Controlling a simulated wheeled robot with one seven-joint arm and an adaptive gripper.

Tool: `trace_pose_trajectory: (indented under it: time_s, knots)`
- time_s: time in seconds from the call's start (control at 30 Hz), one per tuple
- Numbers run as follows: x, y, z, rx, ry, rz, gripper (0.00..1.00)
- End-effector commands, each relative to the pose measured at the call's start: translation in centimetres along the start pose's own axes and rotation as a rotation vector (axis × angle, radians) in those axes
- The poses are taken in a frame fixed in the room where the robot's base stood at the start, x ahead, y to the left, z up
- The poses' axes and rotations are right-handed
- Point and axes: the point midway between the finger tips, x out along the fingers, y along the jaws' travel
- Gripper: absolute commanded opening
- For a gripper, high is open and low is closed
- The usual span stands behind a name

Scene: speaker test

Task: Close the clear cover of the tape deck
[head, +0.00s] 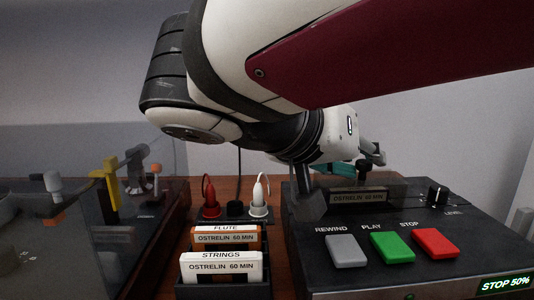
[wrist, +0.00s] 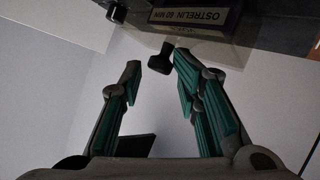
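The tape deck (head: 330,270) is the dark box at the right of the head view. A cassette labelled OSTRELIN 60 MIN (head: 358,197) shows in its back part. In the wrist view the label appears upside down behind the clear cover (wrist: 115,13), a see-through panel. I cannot tell its angle. A small dark knob (wrist: 160,59) stands out by the panel's edge. My gripper (wrist: 158,73) is open, with its teal-padded fingers on either side of the knob, apparently not gripping it. In the head view my gripper (head: 340,178) is at the deck's back, partly hidden by my arm.
Grey, green and red buttons (head: 392,247) and a level dial (head: 438,194) are on the deck's top. Cassettes (head: 222,267) stand in a rack left of it. Red and white plugs (head: 259,196) stand behind. Machinery behind a clear panel (head: 70,235) fills the left.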

Motion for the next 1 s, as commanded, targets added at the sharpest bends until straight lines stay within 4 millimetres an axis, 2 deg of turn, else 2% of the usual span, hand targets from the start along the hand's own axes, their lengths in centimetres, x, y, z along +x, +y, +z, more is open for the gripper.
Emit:
trace_pose_trajectory:
  time_s: [0.03,0.07,0.4,0.6,0.73,1.0]
  knots:
    - [-0.1,-0.3,1.3,-0.024,-0.034,-0.005,0.39]
    - [-0.3,-0.2,1.0,-0.023,-0.033,-0.005,0.39]
    - [-2.8,2.2,-5.0,-0.002,-0.008,-0.005,0.39]
    - [-3.9,3.2,-7.4,0.003,0.002,-0.004,0.39]
    - [-4.2,3.5,-8.1,0.004,0.005,-0.003,0.39]
    - [-4.2,3.6,-8.2,0.005,0.006,-0.002,0.39]
